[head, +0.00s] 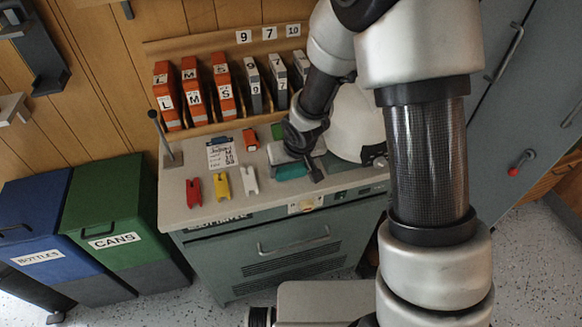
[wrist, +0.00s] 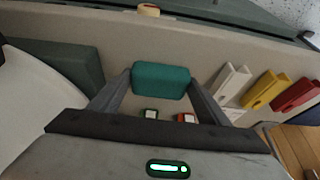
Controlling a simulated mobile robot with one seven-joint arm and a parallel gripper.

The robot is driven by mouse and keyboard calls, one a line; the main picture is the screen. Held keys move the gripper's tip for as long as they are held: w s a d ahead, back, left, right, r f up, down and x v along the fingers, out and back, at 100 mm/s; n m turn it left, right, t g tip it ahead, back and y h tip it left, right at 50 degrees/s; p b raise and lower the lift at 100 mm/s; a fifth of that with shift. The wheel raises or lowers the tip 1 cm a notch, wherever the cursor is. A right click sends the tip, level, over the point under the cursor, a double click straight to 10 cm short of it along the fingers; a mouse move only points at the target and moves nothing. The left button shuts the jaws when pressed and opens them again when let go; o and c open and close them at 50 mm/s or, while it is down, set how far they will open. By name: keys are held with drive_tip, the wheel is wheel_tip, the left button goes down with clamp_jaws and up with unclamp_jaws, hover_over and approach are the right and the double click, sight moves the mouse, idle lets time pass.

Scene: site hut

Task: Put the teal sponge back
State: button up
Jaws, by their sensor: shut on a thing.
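The teal sponge (head: 291,171) is a small block between the fingers of my gripper (head: 299,168), over the right part of the worktop. In the wrist view the sponge (wrist: 160,79) sits across the fingertips, with a finger against each end. My gripper is shut on it. In the head view my gripper hides part of the sponge, and I cannot tell whether its underside touches the worktop.
The worktop (head: 205,217) holds red (head: 194,192), yellow (head: 221,187) and white (head: 249,181) clips, a printed card (head: 222,153) and an orange block (head: 250,139). Orange (head: 191,92) and grey binders stand behind. A post (head: 160,135) rises at left. Blue and green bins (head: 117,215) stand beside.

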drive_tip(key=shift+f, duration=0.15)
drive_tip(key=o, duration=0.9)
